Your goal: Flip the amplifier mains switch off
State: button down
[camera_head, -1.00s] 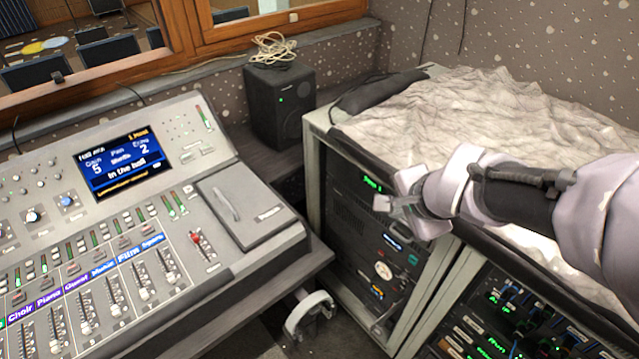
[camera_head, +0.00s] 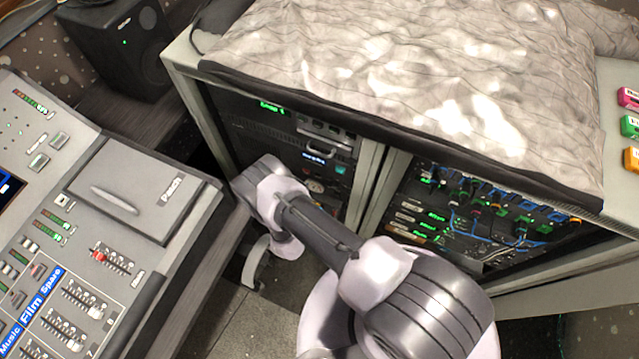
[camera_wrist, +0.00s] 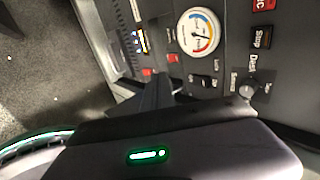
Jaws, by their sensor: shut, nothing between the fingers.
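The left equipment rack (camera_head: 270,130) holds dark panels with green displays, and my arm reaches in front of its lower part. In the wrist view, the panel carries a round gauge (camera_wrist: 198,32), a red switch (camera_wrist: 172,58), black rocker switches (camera_wrist: 206,81) and a round knob (camera_wrist: 248,90). I cannot tell which switch is the amplifier mains switch or read its position. My gripper (camera_wrist: 163,88) is shut and empty, close to the panel below the red switch. Contact cannot be made out. In the head view my arm hides the gripper's fingertips.
A mixing desk (camera_head: 150,235) stands at left, close to my arm. A second rack bay (camera_head: 470,215) with cables is at right. A crumpled cloth (camera_head: 400,70) covers the rack top. A black speaker (camera_head: 122,45) stands behind the desk.

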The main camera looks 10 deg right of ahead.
jog(key=w+d+r+b+x, duration=0.1)
jog(key=b+x, duration=0.6)
jog(key=x, duration=0.5)
jog(key=shift+w+d, duration=0.15)
jog(key=shift+d, duration=0.2)
jog(key=shift+w+b, duration=0.1)
jog(key=shift+b, duration=0.2)
